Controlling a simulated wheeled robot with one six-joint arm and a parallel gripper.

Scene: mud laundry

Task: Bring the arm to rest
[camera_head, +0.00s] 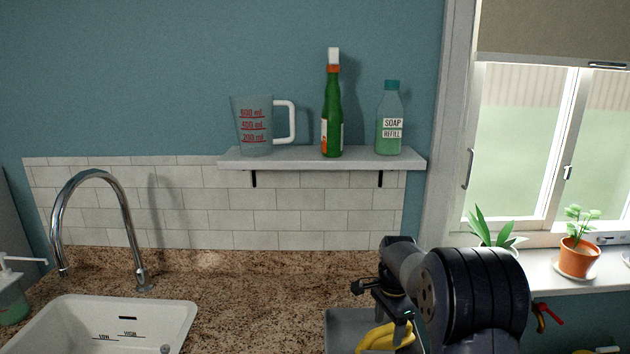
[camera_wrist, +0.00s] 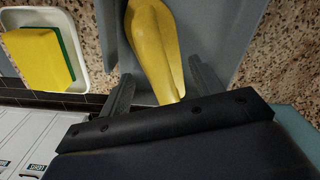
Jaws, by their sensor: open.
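My gripper (camera_head: 388,312) is open, low in the head view, with its fingers pointing down over a grey tray (camera_head: 343,318). I cannot tell the exact gap between fingers and banana. My dark arm covers the tray's right part in the head view.
A sink (camera_head: 130,315) with a tall tap (camera_head: 95,180) is at left. A shelf (camera_head: 320,160) holds a measuring jug (camera_head: 255,125), green bottle (camera_head: 332,115) and soap refill (camera_head: 389,122). A sponge (camera_wrist: 35,57) lies beside the tray. The middle counter is clear.

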